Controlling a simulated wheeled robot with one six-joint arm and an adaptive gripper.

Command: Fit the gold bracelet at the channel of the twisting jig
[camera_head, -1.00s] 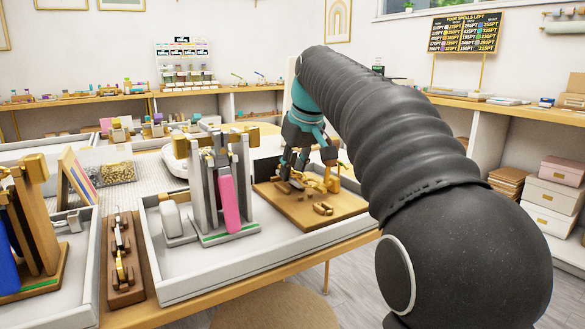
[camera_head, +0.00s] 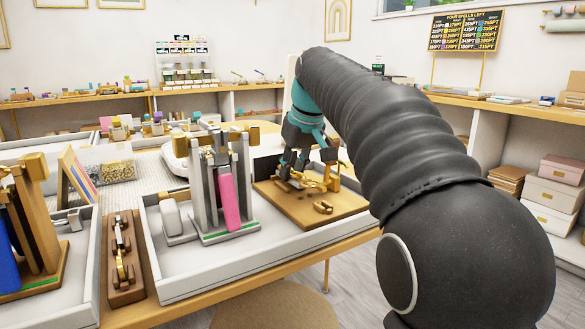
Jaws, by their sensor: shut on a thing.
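The twisting jig, with gold and grey metal parts (camera_head: 318,181), stands on a wooden board (camera_head: 335,216) right of the pink-handled press. My gripper (camera_head: 291,172) points down at the left part of the jig, low over the board. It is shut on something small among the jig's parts. I take this to be the gold bracelet, but the fingers and jig hide it, so its fit in the channel cannot be told. A loose gold C-shaped piece (camera_head: 323,208) lies on the front of the board.
A grey press with a pink handle (camera_head: 229,200) stands in a white tray (camera_head: 172,287) close left of the board. A wooden block with gold and dark pieces (camera_head: 122,262) lies further left. My arm hides the area to the right.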

